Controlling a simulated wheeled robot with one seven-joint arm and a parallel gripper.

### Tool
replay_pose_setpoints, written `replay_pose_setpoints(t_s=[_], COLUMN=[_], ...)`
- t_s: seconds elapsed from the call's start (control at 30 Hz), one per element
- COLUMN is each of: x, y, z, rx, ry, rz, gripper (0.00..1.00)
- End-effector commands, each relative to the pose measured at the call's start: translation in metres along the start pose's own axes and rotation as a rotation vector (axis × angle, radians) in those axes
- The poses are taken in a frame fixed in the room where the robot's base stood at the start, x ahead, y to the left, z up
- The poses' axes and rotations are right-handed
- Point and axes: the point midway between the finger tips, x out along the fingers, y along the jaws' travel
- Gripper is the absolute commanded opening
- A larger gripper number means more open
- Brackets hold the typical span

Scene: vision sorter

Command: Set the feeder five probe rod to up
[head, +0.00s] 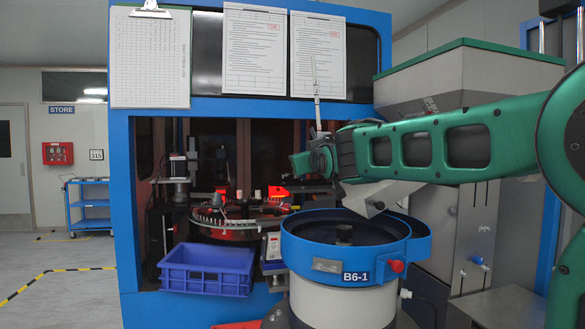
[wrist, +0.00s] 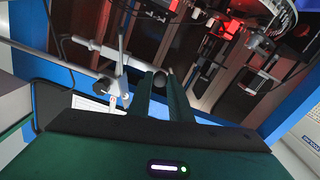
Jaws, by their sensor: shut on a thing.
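In the head view a thin pale rod (head: 316,88), which looks like the probe rod, stands nearly upright in front of the blue machine frame, just above my gripper (head: 305,164). My arm reaches in from the right, and my wrist hides the rod's lower end. In the wrist view my gripper (wrist: 164,92) has its two green fingers closed around a small rounded dark end, apparently part of the probe rod. A pale metal bar with a clamp-like joint (wrist: 112,55) shows just left of the fingers. How the held end joins it is unclear.
Below my wrist is a blue-rimmed bowl feeder marked B6-1 (head: 358,276). A blue crate (head: 206,281) stands left of it. A grey hopper (head: 470,85) is behind my arm. Papers (head: 254,50) and a clipboard (head: 150,60) hang on the machine.

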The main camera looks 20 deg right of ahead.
Motion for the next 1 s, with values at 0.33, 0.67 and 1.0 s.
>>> replay_pose_setpoints(t_s=[0.33,0.67,1.0], x=[-0.001,-0.003,-0.047], y=[0.001,0.003,0.003], z=[-0.007,-0.004,-0.004], rx=[0.0,0.0,-0.001], ry=[0.015,0.01,0.01], rz=[0.002,0.004,0.005], gripper=[0.37,0.37,0.37])
